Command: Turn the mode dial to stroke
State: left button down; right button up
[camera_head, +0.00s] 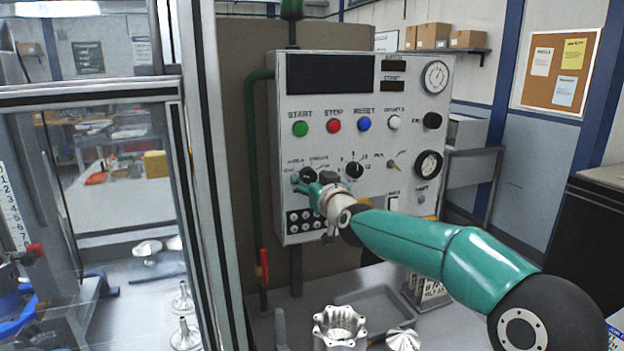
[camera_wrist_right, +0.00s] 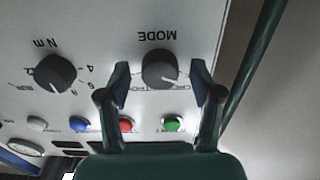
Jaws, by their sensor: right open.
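The mode dial (camera_head: 307,174) is a round black knob on the front of the grey control panel (camera_head: 345,215), left of centre. In the right wrist view, which shows the panel upside down, the mode dial (camera_wrist_right: 160,70) sits under the word MODE. Its white pointer mark points to the lower right there; the small position words are partly hidden and hard to read. My right gripper (camera_head: 310,184) is at the panel. In the wrist view its open fingers (camera_wrist_right: 160,76) stand on either side of the dial, with visible gaps. My left gripper is not in view.
The Nm dial (camera_wrist_right: 55,74) is beside the mode dial. Green (camera_head: 300,129), red (camera_head: 334,126) and blue (camera_head: 364,124) buttons sit above. A green conduit (camera_head: 250,150) runs along the panel's left side. A machined housing (camera_head: 339,326) stands on the bench below.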

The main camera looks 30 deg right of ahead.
jog(key=c, duration=1.1)
jog(key=shift+c, duration=0.2)
jog(key=shift+f+m, duration=0.1)
jog(key=shift+m, duration=0.3)
jog(key=m+b, duration=0.2)
jog(key=shift+m, duration=0.3)
jog(key=m+b, duration=0.1)
jog(key=m, duration=0.3)
jog(key=m+b, duration=0.1)
jog(key=m, duration=0.5)
jog(key=shift+b, duration=0.35)
jog(key=shift+f+m+b, duration=0.1)
jog(key=shift+m+b, duration=0.25)
jog(key=shift+m, duration=1.95)
